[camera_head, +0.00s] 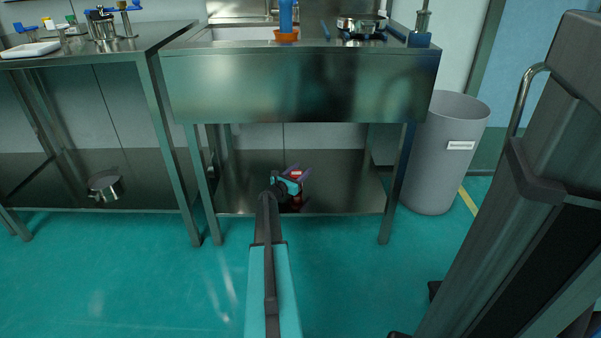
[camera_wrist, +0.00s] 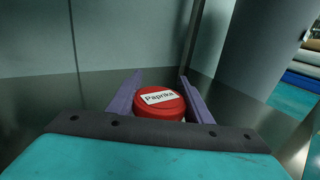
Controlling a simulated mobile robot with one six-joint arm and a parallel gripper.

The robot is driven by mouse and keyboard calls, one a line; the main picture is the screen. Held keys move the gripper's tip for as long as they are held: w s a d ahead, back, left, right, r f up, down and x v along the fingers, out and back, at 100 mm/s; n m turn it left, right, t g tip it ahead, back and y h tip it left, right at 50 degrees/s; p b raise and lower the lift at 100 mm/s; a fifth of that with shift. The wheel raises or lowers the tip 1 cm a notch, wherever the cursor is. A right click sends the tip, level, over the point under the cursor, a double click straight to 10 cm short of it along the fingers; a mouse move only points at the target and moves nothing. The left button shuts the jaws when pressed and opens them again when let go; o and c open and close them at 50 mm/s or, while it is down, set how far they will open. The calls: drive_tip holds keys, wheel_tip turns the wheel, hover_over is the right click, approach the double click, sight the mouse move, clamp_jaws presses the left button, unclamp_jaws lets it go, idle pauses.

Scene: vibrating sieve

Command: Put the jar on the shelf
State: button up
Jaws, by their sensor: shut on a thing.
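The jar (camera_wrist: 160,104) has a red lid with a white label reading "Paprika" in the wrist view. My gripper (camera_wrist: 162,100) has its purple fingers on both sides of the jar and is shut on it. In the head view my gripper (camera_head: 290,176) is over the lower steel shelf (camera_head: 345,185) under the sink table, with the red lid of the jar (camera_head: 296,173) just showing. The jar's body is mostly hidden, and I cannot tell whether its base touches the shelf.
Table legs (camera_head: 397,185) stand at the shelf's corners, with a grey bin (camera_head: 443,165) to the right. The sink table's top (camera_head: 300,85) is above my arm. A metal pan (camera_head: 104,186) lies on the left table's lower shelf. The lower shelf around the jar looks clear.

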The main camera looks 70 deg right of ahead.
sight(293, 177)
drive_tip(key=o, duration=1.1)
drive_tip(key=shift+f, duration=0.1)
drive_tip(key=p+v, duration=0.1)
drive_tip(key=v, duration=0.2)
drive_tip(key=p+v, duration=0.1)
drive_tip(key=v, duration=0.3)
drive_tip(key=p+v, duration=0.1)
drive_tip(key=v, duration=0.3)
drive_tip(key=shift+a+r+p, duration=0.25)
drive_tip(key=shift+p, duration=0.05)
drive_tip(key=shift+w+a+f, duration=0.1)
drive_tip(key=shift+a, duration=0.2)
